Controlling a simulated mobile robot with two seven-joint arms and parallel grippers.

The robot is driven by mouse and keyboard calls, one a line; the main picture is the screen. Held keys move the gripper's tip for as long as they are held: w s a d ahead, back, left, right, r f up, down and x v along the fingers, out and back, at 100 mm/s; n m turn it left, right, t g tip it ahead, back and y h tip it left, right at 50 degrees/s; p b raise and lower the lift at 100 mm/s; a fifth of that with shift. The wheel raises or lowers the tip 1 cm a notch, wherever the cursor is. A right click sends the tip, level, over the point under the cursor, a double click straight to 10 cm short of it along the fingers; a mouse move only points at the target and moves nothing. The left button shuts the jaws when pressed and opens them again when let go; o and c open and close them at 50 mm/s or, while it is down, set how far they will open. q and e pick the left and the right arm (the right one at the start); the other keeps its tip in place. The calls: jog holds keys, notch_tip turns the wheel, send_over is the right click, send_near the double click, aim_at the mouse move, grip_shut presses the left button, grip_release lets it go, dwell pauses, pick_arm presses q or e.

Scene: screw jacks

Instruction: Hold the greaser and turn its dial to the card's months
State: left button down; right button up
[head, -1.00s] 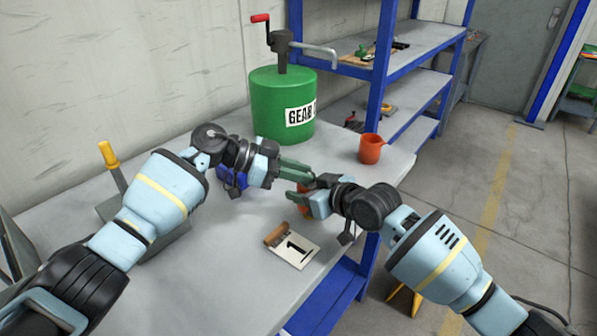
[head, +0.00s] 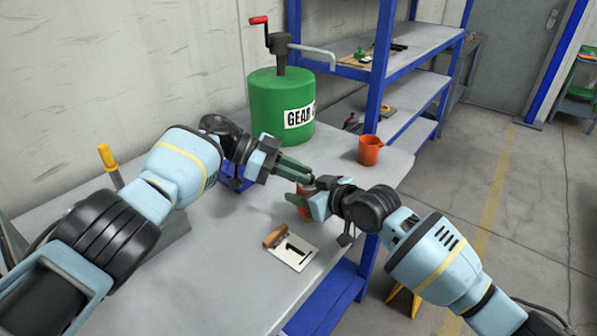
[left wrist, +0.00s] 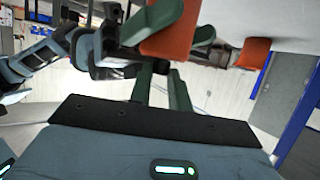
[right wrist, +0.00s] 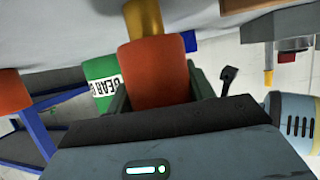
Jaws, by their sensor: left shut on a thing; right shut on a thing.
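The greaser (head: 303,200) is an orange-red cylinder above the table's front edge. My right gripper (head: 311,190) is shut on it. It fills the middle of the right wrist view (right wrist: 155,75), with a yellowish part beyond it, and shows at the top of the left wrist view (left wrist: 168,38). My left gripper (head: 309,175) reaches in from the left, its green fingers closed at the greaser's upper end. The dial is mostly hidden between the fingertips; its setting cannot be read. The card (head: 293,252) reads 1 and leans on a wooden block on the table.
A green gear-oil drum (head: 265,105) with a crank pump stands at the back. An orange mug (head: 370,150) stands right of the grippers. A blue object (head: 236,178) lies behind my left gripper. A yellow-handled tool (head: 108,158) is at the left.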

pick_arm(q)
jog(key=shift+a+f, duration=0.15)
jog(key=shift+a, duration=0.05)
jog(key=c, duration=1.6)
grip_release()
jog(key=shift+v, duration=3.75)
